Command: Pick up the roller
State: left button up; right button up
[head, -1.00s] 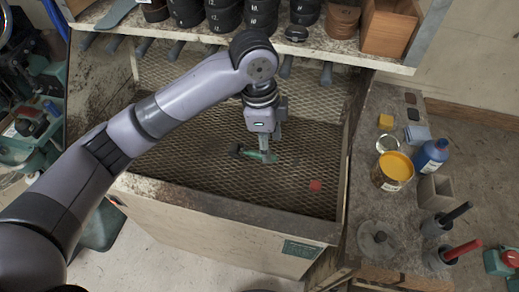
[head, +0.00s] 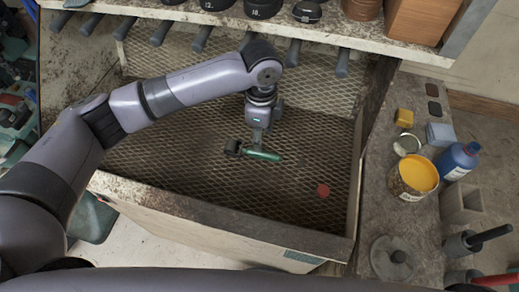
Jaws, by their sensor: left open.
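The roller lies on the mesh floor of the bench bin. It has a dark head (head: 233,147) on the left and a green handle (head: 266,156) pointing right. My left gripper (head: 257,146) points down at the roller from above, its fingers over the near end of the green handle beside the head. It is open. The fingertips are small and partly hide the handle, so I cannot tell whether they touch it. My right gripper is not in view.
A red piece (head: 323,189) lies on the mesh to the right. Several dark handles hang below the shelf (head: 370,35) at the back. The right side table holds a yellow tin (head: 413,177), a blue bottle (head: 458,160) and a grey block (head: 462,203). The bin's front wall (head: 200,218) is close.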

aim_at(253, 152)
pick_arm(q)
notch_tip(253, 152, down, 2)
jog(key=shift+s+f, duration=0.1)
jog(key=shift+f, duration=0.15)
jog(key=shift+f+p, duration=0.3)
jog(key=shift+p, duration=0.1)
jog(key=f, duration=0.1)
jog(key=f+p, duration=0.1)
jog(key=f, duration=0.1)
jog(key=shift+a+f, duration=0.2)
jog(key=shift+f, duration=0.1)
jog(key=shift+f+p, duration=0.3)
jog(key=shift+f, duration=0.25)
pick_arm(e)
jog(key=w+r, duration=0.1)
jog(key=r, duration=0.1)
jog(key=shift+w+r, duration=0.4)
pick_arm(q)
jog(key=shift+c, duration=0.6)
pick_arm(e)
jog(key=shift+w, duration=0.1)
pick_arm(q)
jog(key=shift+c, duration=1.3)
grip_shut()
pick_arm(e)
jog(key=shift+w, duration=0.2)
